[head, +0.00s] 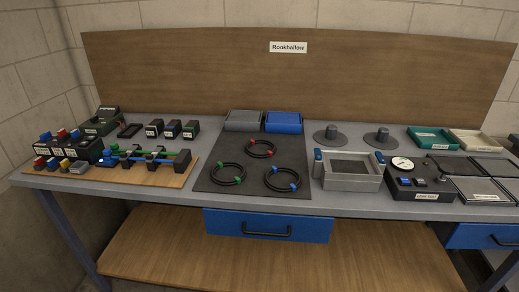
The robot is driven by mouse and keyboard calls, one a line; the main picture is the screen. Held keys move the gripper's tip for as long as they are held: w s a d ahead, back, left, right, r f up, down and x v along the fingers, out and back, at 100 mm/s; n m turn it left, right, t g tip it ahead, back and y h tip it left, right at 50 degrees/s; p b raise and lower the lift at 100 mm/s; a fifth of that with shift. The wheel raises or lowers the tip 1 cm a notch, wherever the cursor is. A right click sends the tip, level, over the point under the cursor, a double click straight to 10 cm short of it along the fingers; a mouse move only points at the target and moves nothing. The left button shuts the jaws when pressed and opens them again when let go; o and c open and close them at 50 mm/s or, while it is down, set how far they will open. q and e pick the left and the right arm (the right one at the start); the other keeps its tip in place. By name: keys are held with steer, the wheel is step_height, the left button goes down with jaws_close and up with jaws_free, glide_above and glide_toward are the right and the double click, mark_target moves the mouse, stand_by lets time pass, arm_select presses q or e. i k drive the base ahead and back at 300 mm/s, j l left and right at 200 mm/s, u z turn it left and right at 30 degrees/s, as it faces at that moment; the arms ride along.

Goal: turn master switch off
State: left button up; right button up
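I cannot tell which part is the master switch; no label reading that is legible. A dark box (428,192) at the right of the bench has a round white gauge (402,163), a small blue control (404,181) and a label that seems to read "LEAK TEST". At the far left are dark blocks with blue and red tops (62,146), small red, yellow and blue-topped parts in front, and a dark green-grey box (101,121) behind. Their switch positions are too small to tell. Neither of my grippers is in view.
The grey bench (190,195) carries a wooden board with blue and green rods (150,157), a dark mat with several black rings (284,178), a grey tray (350,184) and bins at the back. A wooden back panel (200,70) stands behind. Blue drawers (268,226) hang below.

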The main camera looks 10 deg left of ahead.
mark_target(46, 136)
steer(key=u, duration=1.45)
steer(key=i+j+u, duration=0.1)
steer(key=i+j, duration=0.15)
steer(key=i, duration=0.05)
